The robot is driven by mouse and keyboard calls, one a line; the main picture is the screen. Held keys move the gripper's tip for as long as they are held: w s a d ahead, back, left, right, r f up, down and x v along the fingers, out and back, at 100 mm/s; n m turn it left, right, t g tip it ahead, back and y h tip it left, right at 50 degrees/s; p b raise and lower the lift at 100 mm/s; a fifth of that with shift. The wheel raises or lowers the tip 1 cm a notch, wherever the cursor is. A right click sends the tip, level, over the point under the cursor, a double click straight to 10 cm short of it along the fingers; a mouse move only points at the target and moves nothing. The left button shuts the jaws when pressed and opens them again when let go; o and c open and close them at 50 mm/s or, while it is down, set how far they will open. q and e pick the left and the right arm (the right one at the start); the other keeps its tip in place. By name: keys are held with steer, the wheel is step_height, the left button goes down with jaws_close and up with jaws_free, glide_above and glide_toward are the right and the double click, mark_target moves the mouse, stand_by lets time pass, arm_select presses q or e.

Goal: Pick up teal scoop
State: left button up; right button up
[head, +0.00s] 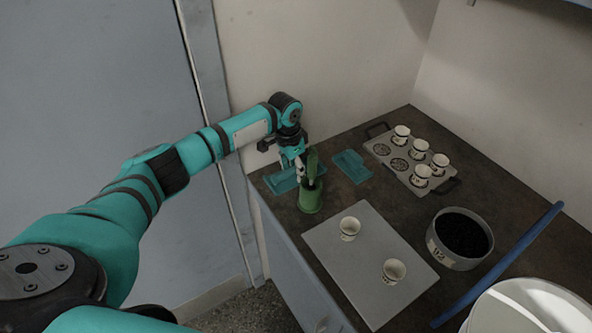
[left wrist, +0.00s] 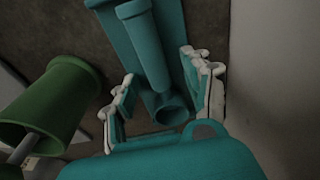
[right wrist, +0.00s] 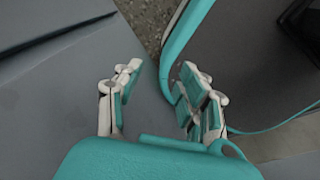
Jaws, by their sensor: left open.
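The teal scoop (left wrist: 148,52) shows in the left wrist view as a round handle with a hollow, tube-like end, lying on a flat teal holder (left wrist: 117,40). My left gripper (left wrist: 163,88) is open, with its fingers on either side of the scoop and gaps left between. In the head view my left gripper (head: 297,168) is low over the table's left edge, above a teal piece (head: 281,183). The arm and gripper hide much of the scoop there. My right gripper (right wrist: 158,88) is open and empty in the right wrist view; the head view does not show it.

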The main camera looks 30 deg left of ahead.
mark_target(294, 168)
arm_select(q)
jaws_close()
steer(key=shift+r, duration=0.1)
stand_by(0.4)
steer(key=shift+r, duration=0.55)
step_height(294, 168, up, 2)
steer(key=shift+r+b, duration=0.2)
steer(key=shift+b, duration=0.25)
steer(key=s+a, duration=0.2)
steer(key=s, duration=0.5)
steer(key=s+a+r+b, duration=0.1)
steer(key=s, duration=0.7)
steer(key=shift+s+a+r, duration=0.2)
steer(key=shift+s+a, duration=0.1)
steer(key=shift+a, duration=0.05)
